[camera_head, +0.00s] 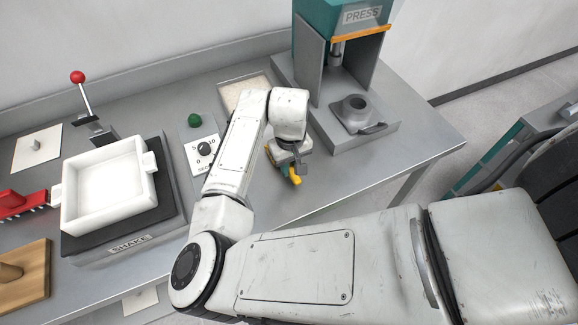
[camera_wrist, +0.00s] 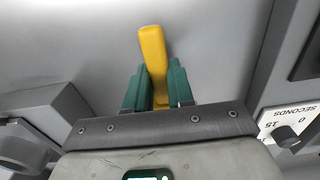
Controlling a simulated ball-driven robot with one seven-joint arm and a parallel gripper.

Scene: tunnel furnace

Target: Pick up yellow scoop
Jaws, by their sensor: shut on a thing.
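The yellow scoop (camera_head: 294,180) shows only as a small yellow piece at my gripper in the head view; the arm hides the rest. In the wrist view the yellow handle of the scoop (camera_wrist: 152,52) stands between the two green fingers of my gripper (camera_wrist: 157,88). The fingers are shut on it. In the head view my gripper (camera_head: 290,168) is over the grey table, in front of the press. The scoop's bowl is not visible, and I cannot tell whether the scoop touches the table.
The press (camera_head: 340,120) stands behind and to the right. A shallow tray of pale material (camera_head: 232,96) lies behind my arm. The shaker with a white box (camera_head: 108,220), a dial panel (camera_head: 203,160) and a red-knobbed lever (camera_head: 79,79) are to the left. Bare table lies right of my gripper.

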